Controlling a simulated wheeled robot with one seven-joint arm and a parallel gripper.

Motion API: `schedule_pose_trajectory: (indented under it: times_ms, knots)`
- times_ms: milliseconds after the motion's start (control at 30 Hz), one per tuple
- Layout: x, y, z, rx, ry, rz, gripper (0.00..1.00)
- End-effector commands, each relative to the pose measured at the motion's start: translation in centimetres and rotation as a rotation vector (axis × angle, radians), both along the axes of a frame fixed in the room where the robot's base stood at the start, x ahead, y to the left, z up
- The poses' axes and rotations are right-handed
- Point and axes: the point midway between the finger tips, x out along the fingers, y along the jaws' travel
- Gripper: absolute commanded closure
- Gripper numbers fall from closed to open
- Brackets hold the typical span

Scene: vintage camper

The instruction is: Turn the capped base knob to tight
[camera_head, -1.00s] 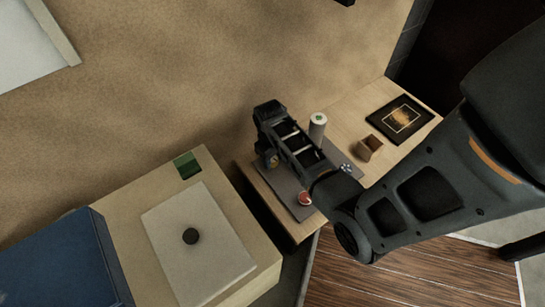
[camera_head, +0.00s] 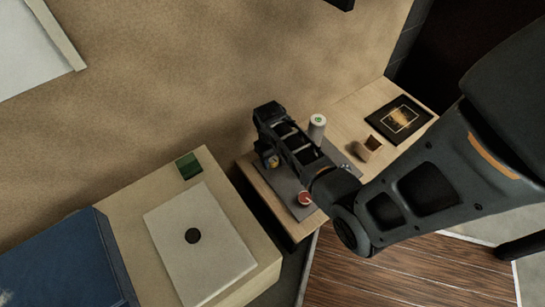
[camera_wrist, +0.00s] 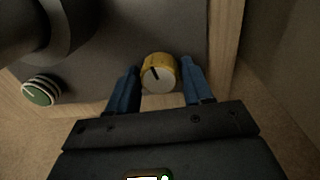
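A yellow knob (camera_wrist: 159,73) with a pale round face and a black pointer line sits on a grey plate (camera_wrist: 190,22). It also shows in the head view (camera_head: 273,161), partly hidden by my gripper. My gripper (camera_wrist: 160,78) has its two blue fingers on either side of this knob, with a narrow gap to each side. A green-faced knob (camera_wrist: 40,92) with a white line and pale bands stands to the left in the wrist view. A red-topped knob (camera_head: 305,199) is near the plate's front edge. I cannot tell which knob is called the capped base knob.
A white cylinder (camera_head: 317,127) with a green mark on top stands behind my gripper. A small brown box (camera_head: 368,149) and a dark framed picture (camera_head: 399,119) are to the right. A lower-left cabinet bears a pale panel (camera_head: 215,256) and a blue case (camera_head: 62,262).

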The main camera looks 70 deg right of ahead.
Motion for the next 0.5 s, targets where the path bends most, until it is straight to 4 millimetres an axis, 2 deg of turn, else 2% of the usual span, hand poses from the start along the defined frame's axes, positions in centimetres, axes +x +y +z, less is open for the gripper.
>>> schedule_pose_trajectory:
  times_ms: [33,167,400,500]
  knots:
    - [0.01,-0.01,0.01,0.000,0.000,0.000,0.44]
    - [0.00,0.00,0.01,0.000,0.000,0.000,0.32]
    - [0.00,0.00,0.08,0.000,0.000,0.001,0.31]
    - [0.03,0.04,0.77,0.000,0.000,0.001,0.31]
